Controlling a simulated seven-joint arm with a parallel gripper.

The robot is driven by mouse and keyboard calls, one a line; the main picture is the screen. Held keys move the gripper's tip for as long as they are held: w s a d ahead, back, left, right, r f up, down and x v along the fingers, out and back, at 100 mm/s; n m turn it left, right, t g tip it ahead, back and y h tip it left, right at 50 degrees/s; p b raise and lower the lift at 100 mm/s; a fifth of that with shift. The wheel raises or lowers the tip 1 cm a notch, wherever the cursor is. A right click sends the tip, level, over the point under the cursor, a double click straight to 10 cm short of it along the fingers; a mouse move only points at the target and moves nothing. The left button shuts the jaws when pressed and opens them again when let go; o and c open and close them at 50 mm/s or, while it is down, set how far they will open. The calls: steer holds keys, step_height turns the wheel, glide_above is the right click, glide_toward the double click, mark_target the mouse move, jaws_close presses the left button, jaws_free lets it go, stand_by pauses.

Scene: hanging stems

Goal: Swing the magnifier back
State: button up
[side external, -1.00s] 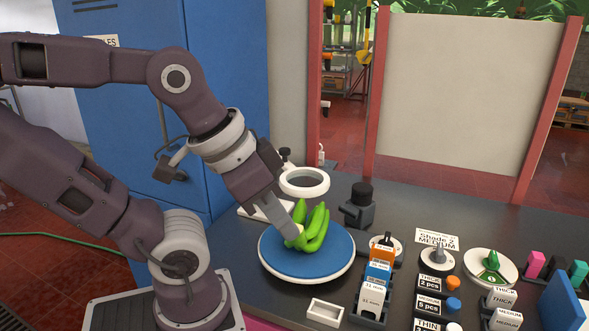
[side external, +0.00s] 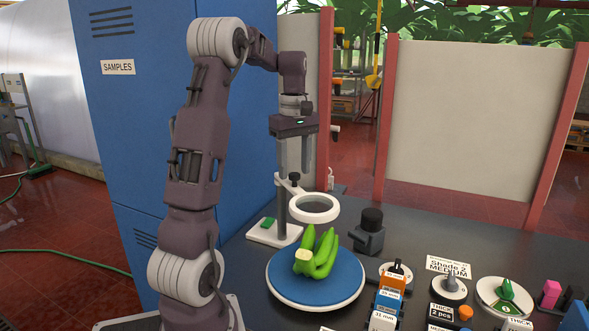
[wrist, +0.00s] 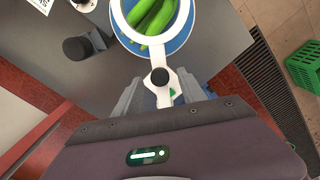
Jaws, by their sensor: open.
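The magnifier (side external: 314,207) is a white ring on an arm with a black knob (side external: 295,181), fixed to a grey post on a white base (side external: 274,233). Its ring reaches over the far side of the blue round plate (side external: 316,277), where green bananas (side external: 317,254) lie. In the wrist view the ring (wrist: 151,37) overlaps the bananas, and the black knob (wrist: 160,76) sits between my fingers' tips. My gripper (side external: 294,172) points down above the magnifier post, open, with one finger on each side of it. Whether a finger touches the magnifier arm cannot be told.
A black-topped grey device (side external: 369,232) stands right of the plate. Several labelled blocks and dials (side external: 449,287) fill the right of the dark table. A blue cabinet (side external: 180,100) stands behind my arm, and a pale panel (side external: 480,125) stands behind the table.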

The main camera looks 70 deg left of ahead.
steer(key=shift+f, duration=0.5)
steer(key=shift+c, duration=0.2)
jaws_close()
steer(key=shift+r, duration=0.1)
stand_by(0.8)
